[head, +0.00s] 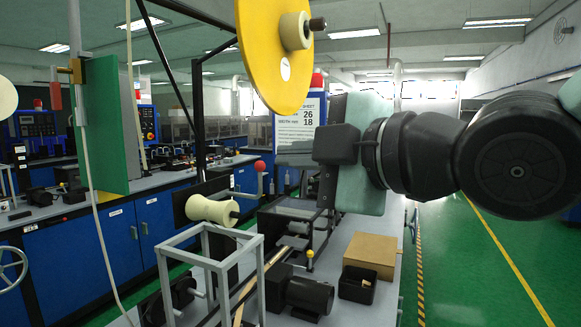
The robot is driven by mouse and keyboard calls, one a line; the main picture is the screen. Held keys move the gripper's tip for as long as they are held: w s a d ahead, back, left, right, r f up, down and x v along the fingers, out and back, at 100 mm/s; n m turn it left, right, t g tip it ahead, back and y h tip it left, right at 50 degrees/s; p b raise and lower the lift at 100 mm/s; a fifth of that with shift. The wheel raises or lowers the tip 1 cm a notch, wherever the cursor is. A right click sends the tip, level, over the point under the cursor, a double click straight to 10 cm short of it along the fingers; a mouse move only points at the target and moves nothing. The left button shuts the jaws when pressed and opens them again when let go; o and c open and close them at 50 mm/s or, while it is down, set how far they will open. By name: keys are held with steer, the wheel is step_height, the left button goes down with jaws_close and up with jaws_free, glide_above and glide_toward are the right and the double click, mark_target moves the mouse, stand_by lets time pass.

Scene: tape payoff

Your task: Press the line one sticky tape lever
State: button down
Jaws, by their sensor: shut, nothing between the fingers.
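A lever with a red ball knob (260,166) stands upright on a thin stem, left of the picture's middle. A smaller lever with a yellow knob (310,253) stands lower, by the machine on the bench. No label readable here tells which one belongs to line one. My gripper (282,154) comes in from the right and points left, shut and empty. In the picture its fingertips lie just right of the red knob and slightly above it. I see a gap between them and no contact; their difference in depth is hard to judge.
A large yellow disc (273,45) hangs above my gripper. A cream spool (212,209) and a grey frame (208,268) stand below left. A dark motor (308,295), a cardboard box (370,254) and a black bin (356,285) occupy the bench. Green floor is open at right.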

mark_target(261, 163)
steer(key=shift+w+a+f+p, duration=0.45)
steer(key=shift+w+a+p, duration=0.55)
steer(key=shift+w, duration=0.6)
steer(key=shift+w+a+f+p, duration=0.5)
steer(key=shift+w+a+p, duration=0.45)
steer(key=shift+w, duration=0.6)
steer(key=shift+w+a+f+p, duration=0.45)
steer(key=shift+w+a+p, duration=0.35)
steer(key=shift+w+a, duration=0.6)
steer(key=shift+w+d, duration=0.2)
steer(key=shift+w, duration=0.1)
steer(key=shift+w+r+m, duration=0.1)
steer(key=shift+r+m, duration=0.05)
steer(key=shift+m, duration=0.25)
